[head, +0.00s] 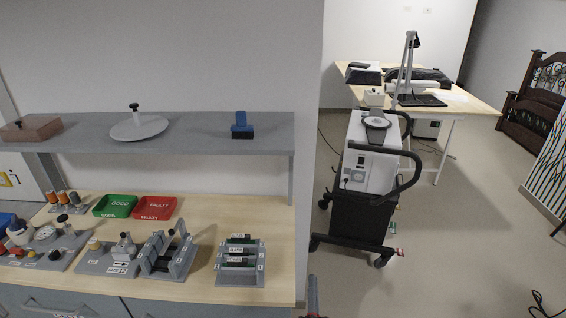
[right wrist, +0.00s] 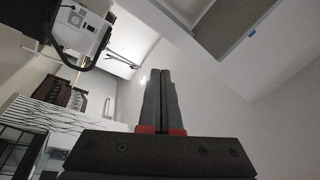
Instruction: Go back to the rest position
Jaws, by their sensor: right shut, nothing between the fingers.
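My right gripper (head: 313,282) shows only as a narrow dark finger tip at the bottom edge of the head view, just right of the bench's right end. In the right wrist view my right gripper (right wrist: 160,74) has its two grey fingers together, with nothing between them. The fingers point up into free air, apart from the shelf. My left gripper is in neither view.
The bench (head: 200,215) carries a green tray (head: 115,207), a red tray (head: 155,208), several grey fixtures and a card rack (head: 240,262). A grey shelf (head: 200,122) hangs above. A wheeled ventilator cart (head: 362,215) stands to the right, with open floor (head: 470,240) beyond.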

